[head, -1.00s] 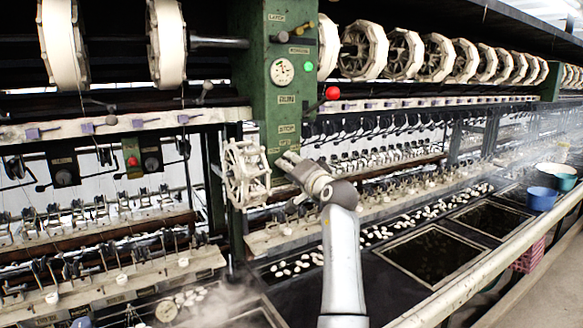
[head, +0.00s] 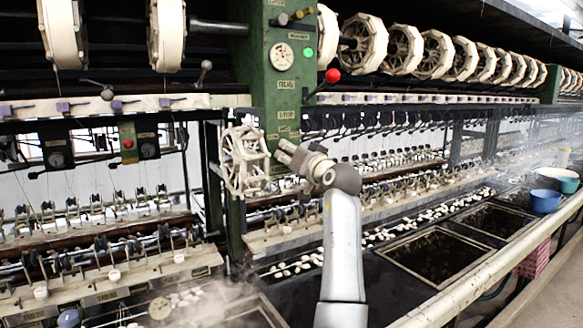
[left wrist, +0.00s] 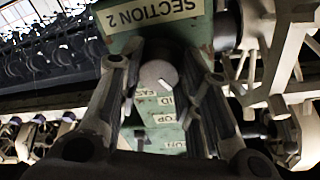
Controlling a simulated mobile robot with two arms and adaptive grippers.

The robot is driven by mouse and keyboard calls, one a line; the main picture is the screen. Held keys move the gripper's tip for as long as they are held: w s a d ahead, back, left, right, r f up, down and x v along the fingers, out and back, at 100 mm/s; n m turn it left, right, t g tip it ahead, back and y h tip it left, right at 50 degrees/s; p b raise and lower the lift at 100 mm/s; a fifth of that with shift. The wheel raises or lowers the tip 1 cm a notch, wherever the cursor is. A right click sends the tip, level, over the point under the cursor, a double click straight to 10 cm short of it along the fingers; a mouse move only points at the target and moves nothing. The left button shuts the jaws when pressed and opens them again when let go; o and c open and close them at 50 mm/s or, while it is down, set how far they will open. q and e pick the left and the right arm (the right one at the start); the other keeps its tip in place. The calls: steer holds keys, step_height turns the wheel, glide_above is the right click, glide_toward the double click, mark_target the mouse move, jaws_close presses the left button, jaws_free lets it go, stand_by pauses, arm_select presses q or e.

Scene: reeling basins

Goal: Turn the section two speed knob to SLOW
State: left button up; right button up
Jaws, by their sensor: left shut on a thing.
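The green post (head: 277,90) carries the controls. In the left wrist view, a round grey knob (left wrist: 157,75) with a pale pointer line sits under a "SECTION 2" label (left wrist: 148,13). The line slants toward the lower right. Below the knob are more labels (left wrist: 162,118), partly cut off, with "ID", "FAST" and "OP" readable. My left gripper (left wrist: 165,70) has one finger on each side of the knob and is shut on it. In the head view my left gripper (head: 281,150) is at the post's lower front and hides the knob. My right gripper is not in view.
A white spoked reel (head: 245,161) is just left of my gripper. A red ball lever (head: 332,76) sticks out above it. Steaming basins (head: 437,252) and blue bowls (head: 545,200) lie to the right.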

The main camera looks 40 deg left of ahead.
arm_select(q)
steer(key=n+b, duration=0.2)
steer(key=n, duration=0.1)
steer(key=shift+r+y, duration=0.3)
steer(key=shift+r, duration=0.05)
steer(key=shift+r+n+b, duration=0.1)
steer(key=shift+n+b, duration=0.2)
steer(key=o, duration=1.1)
steer(key=shift+a+f, duration=0.2)
steer(key=shift+f, duration=0.05)
steer(key=shift+c, duration=0.2)
steer(key=v, duration=1.2)
steer(key=shift+w, duration=0.2)
